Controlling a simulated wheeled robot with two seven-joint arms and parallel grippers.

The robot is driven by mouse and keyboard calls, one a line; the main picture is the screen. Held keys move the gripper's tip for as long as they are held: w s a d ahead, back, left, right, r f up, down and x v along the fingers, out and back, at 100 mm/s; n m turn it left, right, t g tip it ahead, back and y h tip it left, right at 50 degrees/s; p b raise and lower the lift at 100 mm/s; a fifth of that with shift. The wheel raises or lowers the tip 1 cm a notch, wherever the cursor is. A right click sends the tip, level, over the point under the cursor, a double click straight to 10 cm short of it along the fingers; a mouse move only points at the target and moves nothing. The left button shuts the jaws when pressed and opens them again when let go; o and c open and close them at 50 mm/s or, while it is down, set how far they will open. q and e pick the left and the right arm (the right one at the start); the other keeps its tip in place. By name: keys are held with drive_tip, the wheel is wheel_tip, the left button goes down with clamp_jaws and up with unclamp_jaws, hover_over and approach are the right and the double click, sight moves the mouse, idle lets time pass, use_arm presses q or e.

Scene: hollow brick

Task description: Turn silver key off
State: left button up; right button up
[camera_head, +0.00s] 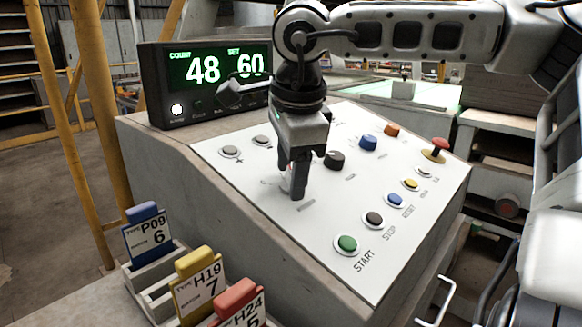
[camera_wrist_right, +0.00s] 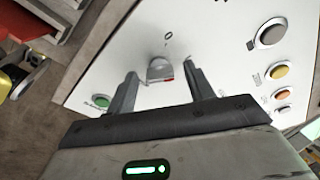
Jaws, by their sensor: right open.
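My right gripper (camera_head: 295,190) points down at the panel in the head view and hides most of the key. In the right wrist view its two fingers (camera_wrist_right: 159,78) are apart, one on each side of the key. I see a gap between the key and each finger; whether the tips touch the panel is unclear. My left gripper is not in view.
A black knob (camera_head: 334,159) is close to the right of my gripper. The panel (camera_head: 262,160) also carries a green START button (camera_head: 346,244), several other buttons and a red mushroom button (camera_head: 438,147). A display (camera_head: 207,80) reads 48 and 60. Labelled cards (camera_head: 147,235) stand front left.

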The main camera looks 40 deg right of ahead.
drive_tip(key=c, duration=1)
drive_tip(key=shift+n, duration=0.3)
drive_tip(key=n, duration=0.5)
drive_tip(key=shift+t, duration=0.4)
drive_tip(key=n, duration=0.6)
drive_tip(key=shift+s+t, duration=0.1)
drive_tip(key=shift+t, duration=0.2)
drive_tip(key=shift+n, duration=0.3)
drive_tip(key=o, duration=1)
